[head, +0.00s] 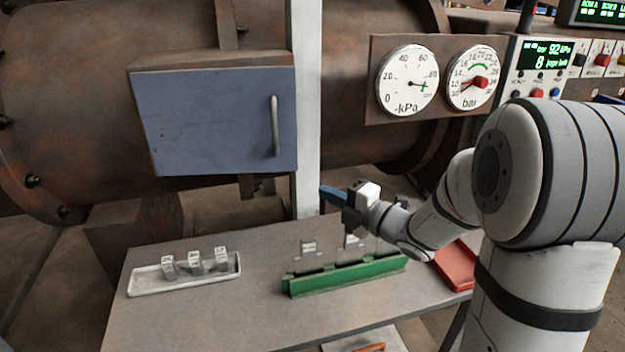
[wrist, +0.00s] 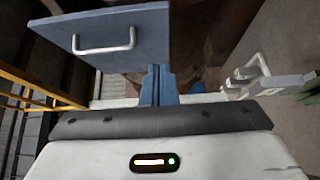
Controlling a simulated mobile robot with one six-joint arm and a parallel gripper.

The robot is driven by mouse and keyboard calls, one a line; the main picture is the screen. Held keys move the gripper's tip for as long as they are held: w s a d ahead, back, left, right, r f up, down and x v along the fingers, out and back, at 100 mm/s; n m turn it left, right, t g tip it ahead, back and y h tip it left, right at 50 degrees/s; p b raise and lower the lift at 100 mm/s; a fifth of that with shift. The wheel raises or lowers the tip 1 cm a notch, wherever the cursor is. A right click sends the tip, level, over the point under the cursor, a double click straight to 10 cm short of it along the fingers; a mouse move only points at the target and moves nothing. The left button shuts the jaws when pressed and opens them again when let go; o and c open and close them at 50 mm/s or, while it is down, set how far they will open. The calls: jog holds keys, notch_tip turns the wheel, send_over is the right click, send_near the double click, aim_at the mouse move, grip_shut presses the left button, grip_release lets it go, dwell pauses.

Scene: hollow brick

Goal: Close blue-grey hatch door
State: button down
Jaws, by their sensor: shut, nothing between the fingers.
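The blue-grey hatch door (head: 205,120) is at the upper left in the head view, on a rusty box against the large tank. Its upright metal handle (head: 275,126) is near its right edge. In the wrist view the door (wrist: 150,35) fills the top left, with its handle (wrist: 104,42) showing. I cannot tell how far the door stands from its frame. My gripper (head: 326,193) is below and right of the door, apart from it, beside the pale post. Its blue fingers (wrist: 158,82) are shut together and empty.
A pale upright post (head: 305,110) stands just right of the door. Below, a table (head: 240,315) carries a white tray (head: 150,284) with small labelled blocks, a green rack (head: 345,278) and a red tray (head: 455,267). Two gauges (head: 407,80) are mounted to the right.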

jog(key=p, duration=0.3)
send_near(286, 165)
jog(key=a, duration=0.4)
jog(key=shift+w+a+p, duration=0.1)
jog(key=shift+w+p, duration=0.3)
jog(key=shift+w, duration=0.6)
jog(key=shift+w+a+p, duration=0.15)
jog(key=shift+w+p, duration=0.25)
jog(key=shift+w, duration=0.6)
